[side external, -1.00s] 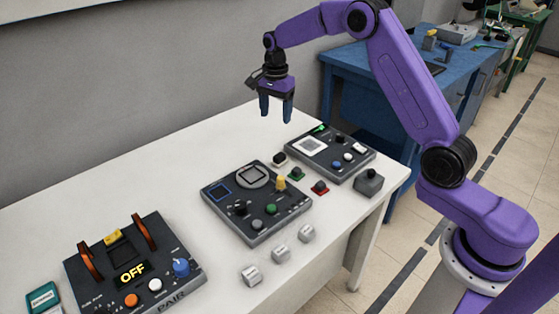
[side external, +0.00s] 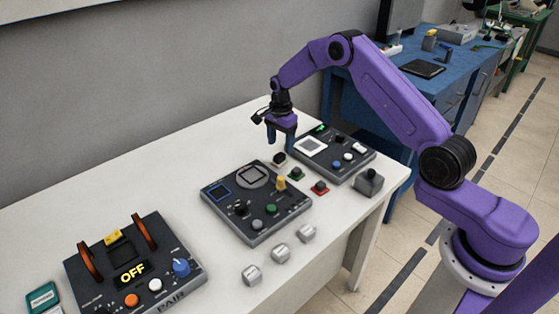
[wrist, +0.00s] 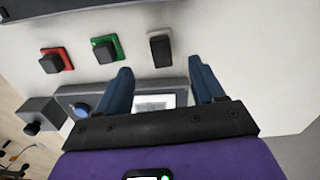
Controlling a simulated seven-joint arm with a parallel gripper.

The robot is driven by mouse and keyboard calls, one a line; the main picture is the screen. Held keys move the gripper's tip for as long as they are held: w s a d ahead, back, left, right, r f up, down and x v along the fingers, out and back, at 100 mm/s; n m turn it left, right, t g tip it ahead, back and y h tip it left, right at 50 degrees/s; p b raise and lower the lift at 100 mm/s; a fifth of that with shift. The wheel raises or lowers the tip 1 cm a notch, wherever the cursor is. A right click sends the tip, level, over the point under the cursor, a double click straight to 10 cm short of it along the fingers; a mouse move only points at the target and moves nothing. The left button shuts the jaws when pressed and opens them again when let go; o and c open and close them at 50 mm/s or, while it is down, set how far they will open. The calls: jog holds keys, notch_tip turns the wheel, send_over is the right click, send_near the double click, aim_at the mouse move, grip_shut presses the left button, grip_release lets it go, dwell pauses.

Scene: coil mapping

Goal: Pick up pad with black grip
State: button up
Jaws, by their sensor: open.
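Three small pads with dark grips lie in a row on the white table. A green pad (side external: 296,175) has a dark grip and also shows in the wrist view (wrist: 106,49). A red pad (side external: 319,188) has a dark grip, also in the wrist view (wrist: 57,60). My gripper is open and empty, pointing down above the nearest pad, which appears just beyond the fingertips in the wrist view.
A console with a white screen (side external: 311,146) stands right behind the pads. Another console (side external: 257,200) is in front to the left, with several grey cubes (side external: 280,253) beside it. A grey box with a black knob (side external: 369,183) is at the right edge. The table's back left is clear.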

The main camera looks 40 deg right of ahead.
aim_at(281, 154)
jog(key=shift+w+d+f, duration=0.1)
jog(key=shift+f, duration=1.4)
jog(key=shift+w+d+f, duration=0.1)
jog(key=shift+f, duration=1.4)
jog(key=c, duration=1.1)
